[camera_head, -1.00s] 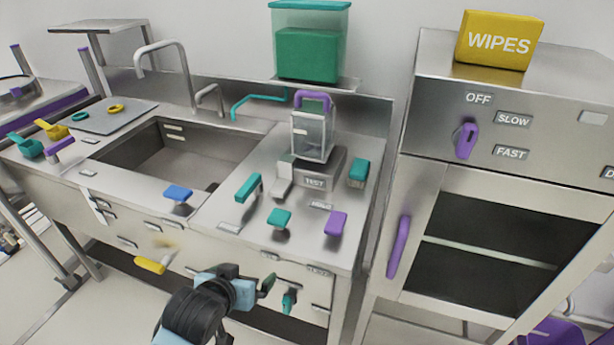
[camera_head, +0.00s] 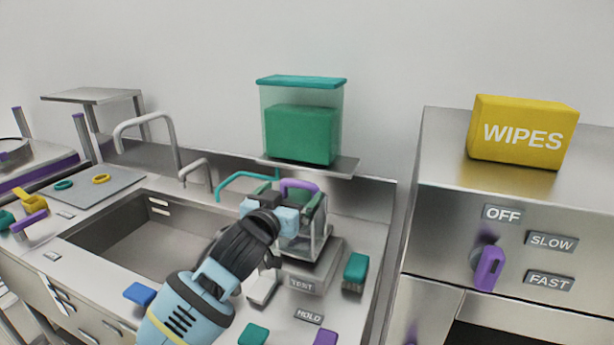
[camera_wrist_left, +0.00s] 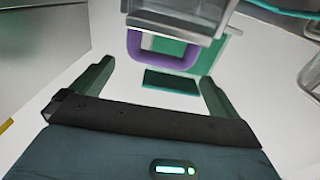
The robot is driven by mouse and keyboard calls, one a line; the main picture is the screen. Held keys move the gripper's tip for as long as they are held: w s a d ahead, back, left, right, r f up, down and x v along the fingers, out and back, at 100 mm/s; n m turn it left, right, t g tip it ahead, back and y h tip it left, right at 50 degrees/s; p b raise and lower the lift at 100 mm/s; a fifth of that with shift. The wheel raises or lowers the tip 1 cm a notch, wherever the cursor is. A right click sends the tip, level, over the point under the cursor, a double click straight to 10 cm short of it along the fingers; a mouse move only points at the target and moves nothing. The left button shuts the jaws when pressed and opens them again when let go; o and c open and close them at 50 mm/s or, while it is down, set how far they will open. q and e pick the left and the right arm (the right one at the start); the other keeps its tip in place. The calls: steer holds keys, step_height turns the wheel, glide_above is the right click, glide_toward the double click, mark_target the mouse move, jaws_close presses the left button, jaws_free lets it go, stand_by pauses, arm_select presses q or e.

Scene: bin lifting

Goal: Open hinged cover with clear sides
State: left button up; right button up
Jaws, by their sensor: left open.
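The hinged cover with clear sides (camera_head: 320,238) is a box with a grey frame on the TEST unit on the counter. It appears closed. A purple loop handle (camera_head: 299,184) sits on its top. My left gripper (camera_head: 287,201) is in front of the cover's upper part, just below the handle in the picture, and hides part of the cover. In the left wrist view, its two dark green fingers (camera_wrist_left: 155,80) are spread with nothing between them. The purple handle (camera_wrist_left: 134,45) is just beyond the fingertips there, with the cover (camera_wrist_left: 175,22) above it in the picture. My right gripper is not in view.
A clear bin with green contents (camera_head: 301,134) stands on a shelf behind the cover. A teal knob (camera_head: 355,270) is to the right of the TEST unit and a white lever (camera_head: 262,288) to its left.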

mark_target(298, 186)
arm_select(q)
steer(key=shift+b+x, duration=0.35)
steer(key=shift+x, duration=3.4)
steer(key=c, duration=1.1)
